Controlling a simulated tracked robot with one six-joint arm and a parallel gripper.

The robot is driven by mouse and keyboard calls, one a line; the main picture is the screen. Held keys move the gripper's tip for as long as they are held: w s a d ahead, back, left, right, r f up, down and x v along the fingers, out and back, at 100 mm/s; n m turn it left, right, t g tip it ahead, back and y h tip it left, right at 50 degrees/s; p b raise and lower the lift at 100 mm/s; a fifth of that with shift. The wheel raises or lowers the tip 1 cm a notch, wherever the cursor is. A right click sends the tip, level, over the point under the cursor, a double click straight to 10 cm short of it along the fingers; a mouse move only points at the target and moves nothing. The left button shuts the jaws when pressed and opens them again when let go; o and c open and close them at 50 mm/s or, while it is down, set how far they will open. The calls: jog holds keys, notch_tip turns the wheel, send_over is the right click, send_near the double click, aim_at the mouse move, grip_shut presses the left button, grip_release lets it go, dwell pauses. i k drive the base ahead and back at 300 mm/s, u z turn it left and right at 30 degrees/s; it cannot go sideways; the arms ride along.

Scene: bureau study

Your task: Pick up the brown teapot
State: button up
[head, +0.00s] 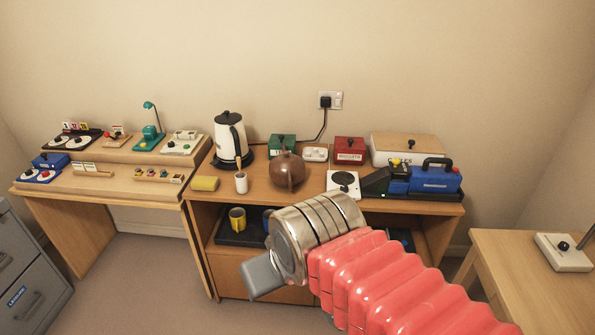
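The brown teapot (287,170) is round, with a lid knob on top and a handle at its front. It stands upright on the wooden desk (225,178) at the middle of the head view. My gripper (262,278) shows as a grey end past the metal cuff of my arm. It is in front of and below the teapot in the picture, apart from it. Its fingers are not clearly visible, so I cannot tell if it is open or shut. Nothing is seen held in it.
Left of the teapot are a white cup (241,182), a yellow sponge-like block (204,184) and a white kettle (230,140). A green box (281,145) is behind it. To its right are a white plate-like device (343,184) and a blue machine (434,180).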

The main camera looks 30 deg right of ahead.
aim_at(288, 169)
jog(key=u, duration=0.05)
jog(key=i, duration=1)
jog(key=z, duration=0.05)
